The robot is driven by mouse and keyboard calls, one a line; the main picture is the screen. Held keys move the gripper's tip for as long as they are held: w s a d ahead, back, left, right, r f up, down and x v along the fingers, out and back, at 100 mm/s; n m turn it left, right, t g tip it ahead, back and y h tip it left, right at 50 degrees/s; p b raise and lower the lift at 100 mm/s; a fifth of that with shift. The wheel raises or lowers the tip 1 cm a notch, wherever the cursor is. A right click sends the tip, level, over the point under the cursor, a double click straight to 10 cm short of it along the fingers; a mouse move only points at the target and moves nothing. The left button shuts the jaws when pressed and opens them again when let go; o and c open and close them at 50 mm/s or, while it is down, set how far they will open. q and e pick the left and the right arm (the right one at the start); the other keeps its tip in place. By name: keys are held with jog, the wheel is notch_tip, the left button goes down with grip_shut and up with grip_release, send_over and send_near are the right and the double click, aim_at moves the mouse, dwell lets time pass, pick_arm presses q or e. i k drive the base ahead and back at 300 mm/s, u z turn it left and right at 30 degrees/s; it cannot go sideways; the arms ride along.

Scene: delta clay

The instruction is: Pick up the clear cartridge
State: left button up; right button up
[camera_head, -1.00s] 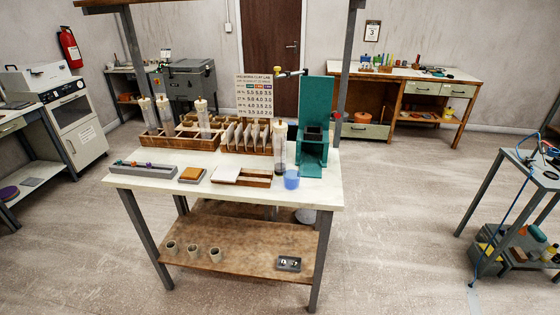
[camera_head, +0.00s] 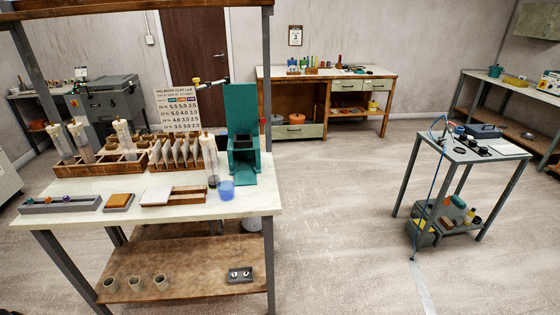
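Several clear tube-shaped cartridges with cream tops stand upright on the workbench (camera_head: 262,203) at the left. Three are in the wooden rack (camera_head: 100,168): a left one (camera_head: 64,148), one beside it (camera_head: 83,145) and one further right (camera_head: 123,138). I cannot tell which one the task means. Neither of my grippers is in view.
A wooden rack of pouches (camera_head: 175,153) and a wooden tray (camera_head: 190,195) are also on the bench. A metal cart (camera_head: 470,150) stands at right. Open floor (camera_head: 335,210) lies between bench and cart.

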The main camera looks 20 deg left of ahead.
aim_at(209, 156)
jog(key=z, duration=0.35)
jog(key=i, duration=1.3)
jog(key=u, duration=1.3)
